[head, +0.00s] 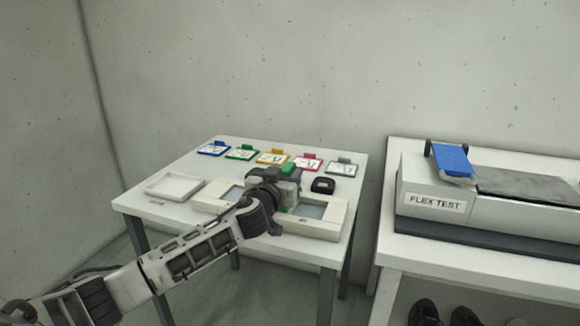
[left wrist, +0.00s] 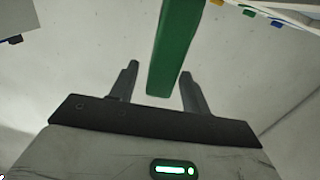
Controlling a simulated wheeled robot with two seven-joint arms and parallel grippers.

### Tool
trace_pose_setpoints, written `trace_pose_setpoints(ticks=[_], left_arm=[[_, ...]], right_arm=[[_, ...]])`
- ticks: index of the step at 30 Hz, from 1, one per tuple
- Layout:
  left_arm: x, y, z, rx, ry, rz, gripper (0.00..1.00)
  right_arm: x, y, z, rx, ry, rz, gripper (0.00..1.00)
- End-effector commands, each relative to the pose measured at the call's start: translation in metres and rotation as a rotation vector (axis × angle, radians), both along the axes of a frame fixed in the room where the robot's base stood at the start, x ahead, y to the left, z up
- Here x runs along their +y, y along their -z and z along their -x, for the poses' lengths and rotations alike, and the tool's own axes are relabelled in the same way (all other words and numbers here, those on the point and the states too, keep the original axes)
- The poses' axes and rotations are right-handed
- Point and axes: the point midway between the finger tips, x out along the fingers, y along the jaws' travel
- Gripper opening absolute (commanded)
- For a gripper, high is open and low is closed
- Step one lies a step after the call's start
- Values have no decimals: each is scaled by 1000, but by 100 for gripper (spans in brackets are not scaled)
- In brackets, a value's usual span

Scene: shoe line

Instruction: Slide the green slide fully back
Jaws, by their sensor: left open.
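The green slide (head: 288,168) shows as a small green piece just behind my left gripper (head: 276,183) in the head view, over the white panelled unit (head: 322,229) on the table. In the left wrist view a green bar (left wrist: 177,45) comes down between the two dark fingers of my left gripper (left wrist: 160,70). The fingers are apart, with a gap visible on each side of the bar. The gripper and arm hide much of the middle of the unit. My right gripper is not in view.
Several coloured cards on stands, such as the blue (head: 213,149) and yellow (head: 272,157), line the table's back edge. A shallow white tray (head: 173,187) lies at left, a small black object (head: 323,185) at right. A FLEX TEST machine (head: 480,216) stands on another table at right.

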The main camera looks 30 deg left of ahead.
Motion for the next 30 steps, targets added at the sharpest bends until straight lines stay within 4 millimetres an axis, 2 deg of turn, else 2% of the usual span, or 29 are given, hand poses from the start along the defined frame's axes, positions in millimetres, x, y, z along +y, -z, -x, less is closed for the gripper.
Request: trace_pose_setpoints(ticks=[3, 7, 18, 19, 24, 30], left_arm=[[4, 0, -18, 0, -1, 1, 47], [7, 0, -29, 0, 0, 0, 47], [8, 0, -35, 1, 1, 0, 47], [8, 0, -35, 1, 1, 0, 44], [8, 1, -35, 1, 1, 0, 0], [7, 1, -36, 1, 6, 1, 0]], right_arm=[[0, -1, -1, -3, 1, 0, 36], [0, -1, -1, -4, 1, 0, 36], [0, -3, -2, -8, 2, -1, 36], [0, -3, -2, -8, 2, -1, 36], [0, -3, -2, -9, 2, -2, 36], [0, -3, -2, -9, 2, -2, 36]])
